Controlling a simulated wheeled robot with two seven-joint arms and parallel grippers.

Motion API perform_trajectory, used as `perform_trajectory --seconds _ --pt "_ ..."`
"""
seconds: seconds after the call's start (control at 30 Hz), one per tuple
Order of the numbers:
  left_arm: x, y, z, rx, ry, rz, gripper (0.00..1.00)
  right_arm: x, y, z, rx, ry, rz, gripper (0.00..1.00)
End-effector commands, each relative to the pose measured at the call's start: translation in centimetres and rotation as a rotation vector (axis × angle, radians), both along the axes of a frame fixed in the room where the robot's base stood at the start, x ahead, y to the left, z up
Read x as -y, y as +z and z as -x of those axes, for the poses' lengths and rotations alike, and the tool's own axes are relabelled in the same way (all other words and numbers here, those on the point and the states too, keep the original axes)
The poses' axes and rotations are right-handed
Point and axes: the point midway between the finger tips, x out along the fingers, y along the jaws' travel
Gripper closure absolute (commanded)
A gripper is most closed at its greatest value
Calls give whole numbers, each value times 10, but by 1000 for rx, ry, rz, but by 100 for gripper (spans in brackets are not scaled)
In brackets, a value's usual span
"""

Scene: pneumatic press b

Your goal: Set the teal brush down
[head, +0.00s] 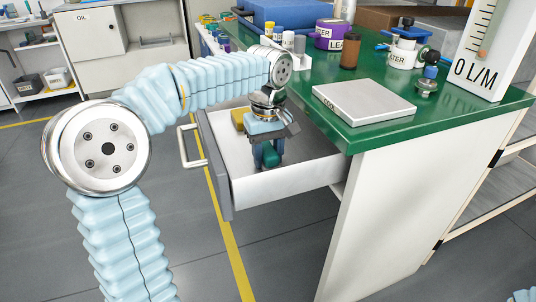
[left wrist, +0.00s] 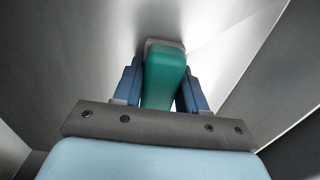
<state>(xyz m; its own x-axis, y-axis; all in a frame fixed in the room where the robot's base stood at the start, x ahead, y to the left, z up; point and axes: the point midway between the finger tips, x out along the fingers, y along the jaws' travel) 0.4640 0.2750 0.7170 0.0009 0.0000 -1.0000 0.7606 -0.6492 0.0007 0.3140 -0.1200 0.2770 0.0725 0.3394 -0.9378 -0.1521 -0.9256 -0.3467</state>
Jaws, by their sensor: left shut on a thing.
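The teal brush (left wrist: 164,75) is between the two blue fingers of my left gripper (left wrist: 160,88) in the left wrist view. The gripper is shut on it. In the head view the left gripper (head: 267,158) points down inside the open drawer (head: 310,183), and the brush (head: 270,156) shows at its fingertips. The brush is low in the drawer, close to the drawer floor. I cannot tell whether it touches the floor. My right gripper is not in view.
A yellow block (head: 238,119) lies in the drawer behind the gripper. The green worktop (head: 440,110) above holds a grey plate (head: 364,101), a brown bottle (head: 350,50) and several other items. The drawer front (head: 215,165) with its white handle (head: 190,147) stands pulled out over the floor.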

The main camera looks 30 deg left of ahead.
Motion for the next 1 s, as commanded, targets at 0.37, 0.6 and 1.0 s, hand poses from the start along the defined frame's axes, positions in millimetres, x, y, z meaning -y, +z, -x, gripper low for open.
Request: perform_trajectory --seconds 0.37,0.6,1.0 --pt "0 -2 0 0 0 0 33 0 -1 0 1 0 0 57" --pt "0 -2 0 0 0 0 33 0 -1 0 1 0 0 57" --pt "0 64 -1 3 0 1 33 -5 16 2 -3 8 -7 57"
